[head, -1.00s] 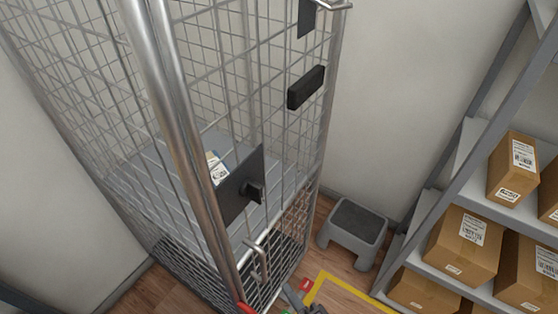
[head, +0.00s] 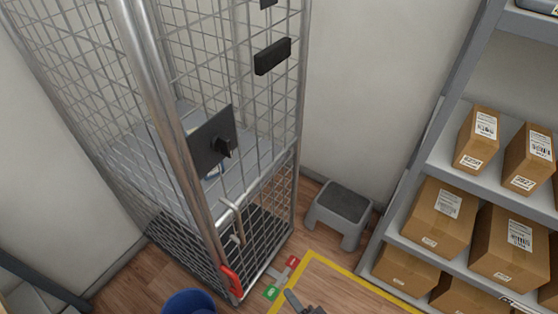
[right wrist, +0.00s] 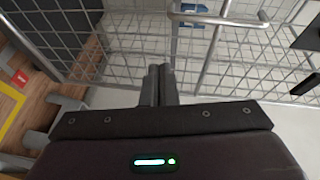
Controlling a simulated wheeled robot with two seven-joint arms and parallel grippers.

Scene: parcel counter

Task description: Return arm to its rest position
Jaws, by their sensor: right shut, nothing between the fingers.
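My right gripper (head: 303,305) shows at the bottom edge of the head view, mostly cut off, over the floor near the yellow line. In the right wrist view its two fingers (right wrist: 158,84) are together with nothing between them. Beyond them stands the wire mesh of the roll cage (right wrist: 120,45), apart from the fingertips as far as I can tell. The cage (head: 300,100) stands upright at the left of the head view, with its latch handle (head: 232,220) on the front. My left gripper is not in view.
A grey step stool (head: 340,212) stands right of the cage. A shelf rack (head: 400,240) with several cardboard boxes (head: 438,217) is at the right. A blue bin (head: 188,303) is at the bottom.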

